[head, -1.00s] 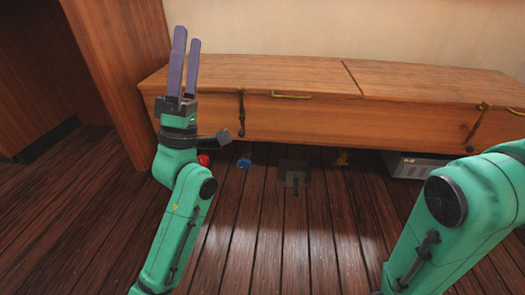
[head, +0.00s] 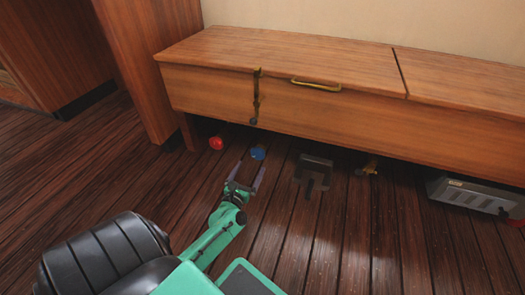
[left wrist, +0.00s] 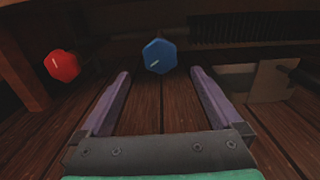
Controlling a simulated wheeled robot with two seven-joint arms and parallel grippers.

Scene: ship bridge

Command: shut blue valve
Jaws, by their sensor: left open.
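The blue valve (head: 257,152) is a small blue knob low under the front of the wooden bench. In the left wrist view the blue valve (left wrist: 160,56) shows as a faceted knob with a pale mark on its face. My left gripper (head: 246,169) is open and reaches low toward it. In the left wrist view the two purple fingers of the left gripper (left wrist: 161,78) stand apart, with the knob centred just beyond their tips. Nothing is between the fingers. My right gripper is not in view.
A red valve (head: 216,143) sits left of the blue one, near a bench leg (head: 188,132). The wooden bench (head: 330,115) overhangs from above. A dark bracket-like object (head: 313,172), a small brass-coloured piece (head: 369,168) and a grey box (head: 468,194) are to the right.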

